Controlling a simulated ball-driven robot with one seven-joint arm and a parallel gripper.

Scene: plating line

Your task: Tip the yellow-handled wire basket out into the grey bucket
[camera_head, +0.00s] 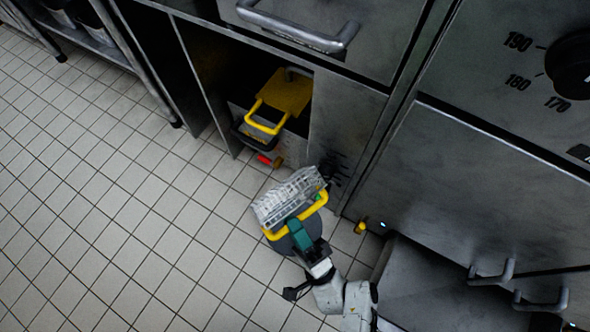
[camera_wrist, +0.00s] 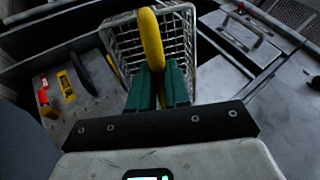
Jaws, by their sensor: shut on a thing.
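The wire basket (camera_head: 287,196) is pale mesh with a yellow handle (camera_head: 313,207). My gripper (camera_head: 299,228) is shut on that handle, and the basket hangs off the floor in front of the cabinets. In the wrist view, the green fingers (camera_wrist: 159,88) close around the yellow handle (camera_wrist: 150,40), with the basket mesh (camera_wrist: 186,38) beyond them. No contents can be made out in it. A round grey shape (camera_head: 287,244), probably the grey bucket, shows beneath the basket and gripper in the head view. They hide most of it, so I cannot tell whether the basket is over its opening.
An open cabinet bay holds a dark container with a yellow handle (camera_head: 262,127) and a yellow panel (camera_head: 286,92). Steel cabinet fronts (camera_head: 480,190) stand close on the right. Tiled floor (camera_head: 120,220) is clear on the left.

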